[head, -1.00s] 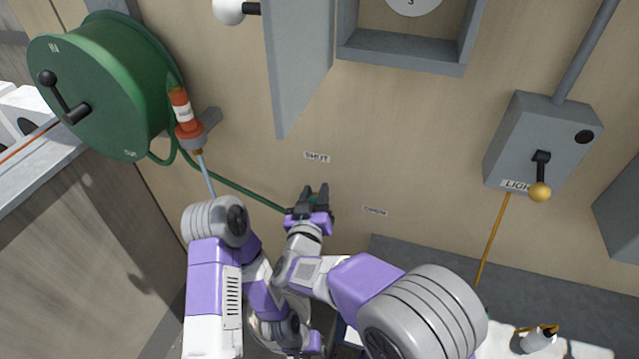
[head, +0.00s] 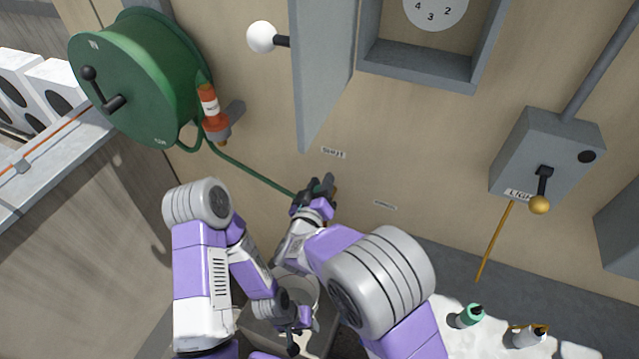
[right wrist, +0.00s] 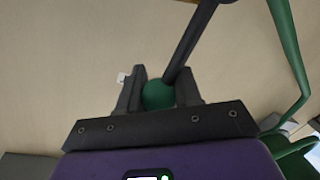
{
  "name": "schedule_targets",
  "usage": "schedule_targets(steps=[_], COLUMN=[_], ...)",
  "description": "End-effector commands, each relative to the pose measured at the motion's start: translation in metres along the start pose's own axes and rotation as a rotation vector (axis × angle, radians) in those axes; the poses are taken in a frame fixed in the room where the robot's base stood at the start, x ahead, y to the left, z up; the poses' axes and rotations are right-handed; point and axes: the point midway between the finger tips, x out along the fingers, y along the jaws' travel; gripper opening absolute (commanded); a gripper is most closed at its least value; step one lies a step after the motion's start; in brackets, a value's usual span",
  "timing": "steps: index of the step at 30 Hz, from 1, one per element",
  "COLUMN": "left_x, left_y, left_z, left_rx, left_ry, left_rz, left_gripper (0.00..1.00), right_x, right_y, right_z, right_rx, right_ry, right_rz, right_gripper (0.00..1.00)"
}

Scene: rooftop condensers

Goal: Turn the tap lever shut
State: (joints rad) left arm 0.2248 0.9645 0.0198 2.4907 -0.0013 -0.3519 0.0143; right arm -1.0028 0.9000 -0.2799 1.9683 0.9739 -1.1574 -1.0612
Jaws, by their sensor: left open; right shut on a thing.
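The tap lever shows in the right wrist view as a dark rod (right wrist: 190,45) with a green ball knob (right wrist: 158,95) at its end. My right gripper (right wrist: 158,92) is shut on the green knob, one finger on each side. In the head view my right gripper (head: 318,187) is at the wall, below and left of the label SHUT (head: 334,153). The label OPEN (head: 384,204) is to its right. There the gripper hides most of the tap and lever. My left gripper (head: 293,340) is low in the head view, open and away from the wall.
A green hose reel (head: 140,80) is on the wall at upper left, with an orange nozzle (head: 212,110) beside it. A grey door panel (head: 322,75) stands out above the tap. A grey switch box (head: 545,150) is at right. Bottles (head: 468,316) stand at lower right.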

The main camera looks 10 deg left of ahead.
Motion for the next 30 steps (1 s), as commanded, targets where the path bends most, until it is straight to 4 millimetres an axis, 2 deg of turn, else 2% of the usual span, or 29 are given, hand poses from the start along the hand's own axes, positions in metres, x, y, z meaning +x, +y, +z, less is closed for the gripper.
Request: schedule_targets(steps=[1, 2, 6, 17, 30], left_x=[0.0, 0.0, 0.0, 0.0, -0.002], left_y=[0.0, 0.0, 0.0, 0.0, 0.001], left_z=[0.0, 0.0, 0.0, 0.0, 0.0], left_rx=[0.0, 0.0, 0.0, 0.0, 0.0], left_ry=[0.0, 0.0, 0.0, 0.0, 0.0], left_rz=[0.0, 0.0, 0.0, 0.0, 0.0], left_gripper=[0.43, 0.43, 0.43, 0.43, 0.43], right_x=[0.0, 0.0, 0.0, -0.005, -0.069], right_y=[-0.001, -0.001, -0.001, -0.001, -0.001], right_z=[-0.002, -0.002, -0.002, -0.002, -0.002], right_rx=[0.0, 0.0, 0.001, 0.001, 0.001], right_ry=[0.005, 0.005, 0.004, 0.003, 0.004], right_rz=[-0.001, -0.001, -0.001, -0.002, -0.003], right_gripper=[0.0, 0.35, 0.56, 0.58, 0.58])
